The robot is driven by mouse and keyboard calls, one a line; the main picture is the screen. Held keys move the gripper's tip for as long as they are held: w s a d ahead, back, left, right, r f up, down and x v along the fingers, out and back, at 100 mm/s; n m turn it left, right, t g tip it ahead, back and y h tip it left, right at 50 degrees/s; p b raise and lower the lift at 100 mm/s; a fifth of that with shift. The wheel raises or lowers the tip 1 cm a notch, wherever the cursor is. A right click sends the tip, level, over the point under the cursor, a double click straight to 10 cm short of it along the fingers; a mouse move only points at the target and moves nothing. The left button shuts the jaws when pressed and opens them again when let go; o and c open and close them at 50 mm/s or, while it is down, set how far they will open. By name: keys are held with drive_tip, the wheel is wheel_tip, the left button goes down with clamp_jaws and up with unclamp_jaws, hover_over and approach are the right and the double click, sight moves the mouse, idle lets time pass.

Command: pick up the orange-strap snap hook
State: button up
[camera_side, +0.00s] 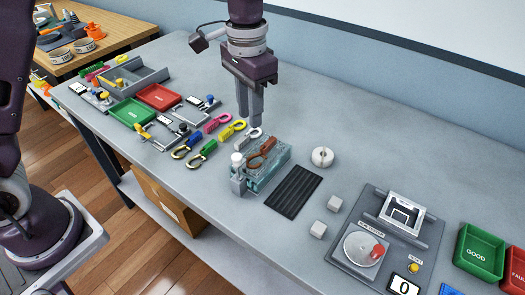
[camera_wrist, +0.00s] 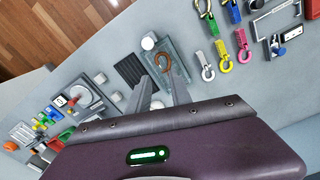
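A reddish-brown snap hook (camera_side: 262,153) lies on a clear bluish block fixture (camera_side: 277,160); it is the nearest in colour to orange, and I cannot make out a separate strap. It also shows in the wrist view (camera_wrist: 164,62), just beyond the fingertips. My gripper (camera_side: 250,120) points down above the table, behind and slightly left of the fixture in the side view. Its two fingers (camera_wrist: 159,78) stand apart with nothing seen between them. A pale hook (camera_side: 251,135) lies under the fingertips in the side view.
Yellow (camera_side: 232,130), pink (camera_side: 215,123), green (camera_side: 203,150) and blue (camera_side: 187,146) snap hooks lie left of the fixture. A white-capped post (camera_side: 237,163) stands at its left end. A black ribbed mat (camera_side: 294,192) and a white round part (camera_side: 322,157) are to the right.

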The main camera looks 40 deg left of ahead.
sight(267, 143)
drive_tip(key=w+f+n, duration=0.1)
drive_tip(key=w+f, duration=0.1)
drive_tip(key=w+f+n, duration=0.1)
drive_tip(key=w+f, duration=0.1)
drive_tip(key=w+f+n, duration=0.1)
drive_tip(key=w+f, duration=0.1)
drive_tip(key=f, duration=0.1)
drive_tip(key=shift+w+a+n, duration=0.25)
drive_tip(key=shift+w+n, duration=0.05)
drive_tip(key=shift+w, duration=0.05)
wheel_tip(267, 143, down, 6)
drive_tip(key=shift+s+d+f, duration=0.1)
drive_tip(key=shift+d+f, duration=0.05)
clamp_jaws()
